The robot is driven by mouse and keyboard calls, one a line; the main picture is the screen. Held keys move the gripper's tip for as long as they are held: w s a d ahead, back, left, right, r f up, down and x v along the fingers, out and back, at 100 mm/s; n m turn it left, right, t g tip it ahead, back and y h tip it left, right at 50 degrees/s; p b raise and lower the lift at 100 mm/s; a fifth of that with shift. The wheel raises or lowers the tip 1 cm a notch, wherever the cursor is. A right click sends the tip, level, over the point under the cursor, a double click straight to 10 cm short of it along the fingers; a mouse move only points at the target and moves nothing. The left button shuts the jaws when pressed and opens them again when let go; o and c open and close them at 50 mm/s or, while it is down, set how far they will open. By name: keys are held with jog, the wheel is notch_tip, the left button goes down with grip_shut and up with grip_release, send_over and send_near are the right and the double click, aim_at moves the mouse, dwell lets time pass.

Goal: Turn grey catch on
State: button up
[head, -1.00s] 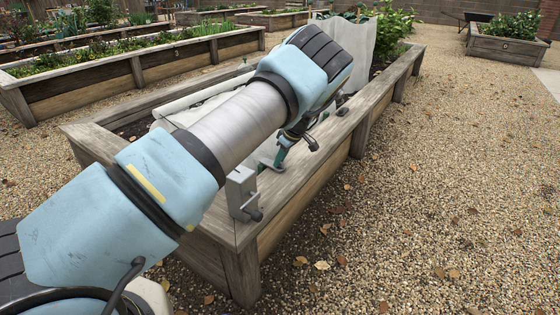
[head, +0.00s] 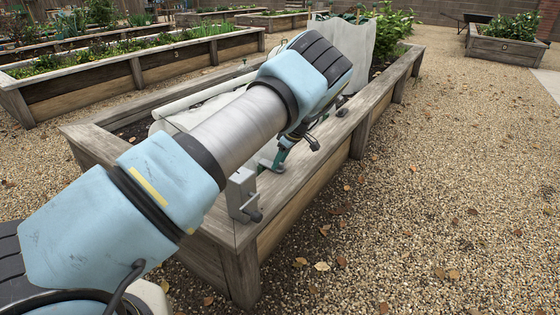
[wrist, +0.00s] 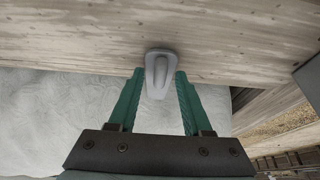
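The grey catch (wrist: 158,73) shows in the wrist view as a small rounded lever on a pale plate, set against weathered wood. My gripper (wrist: 160,74) has its two green fingers apart, one on each side of the catch. The catch's lower end lies between the fingertips, with a narrow gap visible on both sides. In the head view my gripper (head: 271,165) is low over the near bed's wooden rim, partly hidden by my arm. I cannot clearly make out the catch in the head view.
A grey metal block with a knob (head: 243,195) stands on the bed rim (head: 310,168) close to my gripper. White cloth (head: 188,117) lies within the bed. Other planted beds stand behind. The gravel (head: 440,180) to the right is open, with scattered leaves.

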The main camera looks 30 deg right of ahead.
jog(key=p+v, duration=0.1)
jog(key=v, duration=0.9)
jog(key=shift+r+p, duration=0.3)
jog(key=shift+r, duration=0.05)
jog(key=shift+s+d, duration=0.1)
jog(key=shift+s, duration=0.05)
